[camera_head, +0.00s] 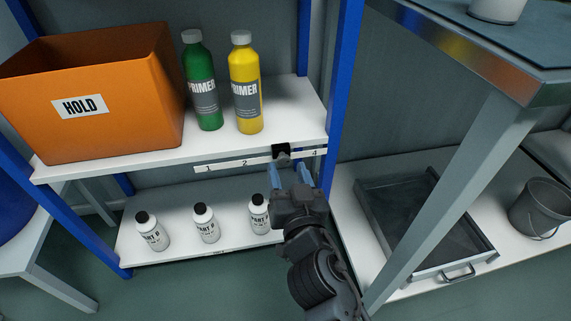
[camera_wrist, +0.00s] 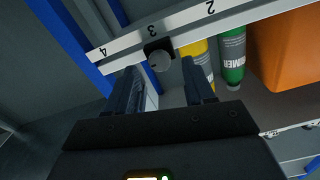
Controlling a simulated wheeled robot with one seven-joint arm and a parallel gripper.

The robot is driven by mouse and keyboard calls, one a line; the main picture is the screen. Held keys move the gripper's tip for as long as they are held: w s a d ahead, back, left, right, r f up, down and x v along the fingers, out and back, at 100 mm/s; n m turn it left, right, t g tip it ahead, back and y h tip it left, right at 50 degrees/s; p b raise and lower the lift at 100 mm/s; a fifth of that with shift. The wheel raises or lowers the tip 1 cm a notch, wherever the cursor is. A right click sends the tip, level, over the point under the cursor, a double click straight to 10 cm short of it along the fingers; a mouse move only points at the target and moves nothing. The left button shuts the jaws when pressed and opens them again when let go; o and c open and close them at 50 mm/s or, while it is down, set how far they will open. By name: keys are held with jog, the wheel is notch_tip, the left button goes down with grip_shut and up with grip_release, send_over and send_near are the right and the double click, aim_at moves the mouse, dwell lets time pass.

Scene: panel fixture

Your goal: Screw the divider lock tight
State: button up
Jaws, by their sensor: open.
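The divider lock (camera_head: 281,150) is a small dark clamp on the numbered front strip of the upper shelf, between the marks 2 and 4. In the wrist view its round grey knob (camera_wrist: 160,61) and black bracket sit at mark 3. My gripper (camera_head: 287,168) is open, with its fingers pointing at the lock from the front. In the wrist view the fingertips (camera_wrist: 159,68) lie on either side of the knob, touching nothing that I can see. I cannot tell how deep the knob sits between them. The bracket's back is hidden.
The upper shelf (camera_head: 225,140) holds an orange HOLD bin (camera_head: 130,85), a green primer bottle (camera_head: 202,90) and a yellow one (camera_head: 245,90). Three small white bottles (camera_head: 206,224) stand on the lower shelf. A blue post (camera_head: 342,80) rises right of the lock.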

jog(key=v, duration=0.5)
dwell(0.4)
jog(key=s+d+f+g+h, duration=0.1)
jog(key=s+d+f, duration=0.2)
jog(key=s+d, duration=0.4)
jog(key=s+d+f+g, duration=0.1)
jog(key=s+d+f, duration=0.3)
jog(key=s, duration=0.5)
jog(key=s+d+r+h, duration=0.1)
jog(key=s+d+r, duration=0.25)
jog(key=s, duration=0.35)
jog(key=s+d+r+m+h, duration=0.1)
jog(key=s+d+r+h, duration=0.2)
jog(key=s, duration=0.4)
jog(key=s+d+r, duration=0.3)
jog(key=s+d, duration=0.2)
jog(key=s, duration=0.1)
notch_tip(320, 180, up, 36)
jog(key=s+p, duration=0.1)
jog(key=p, duration=3.4)
jog(key=shift+s+d+g, duration=0.15)
jog(key=shift+s+g, duration=0.05)
jog(key=shift+g, duration=0.1)
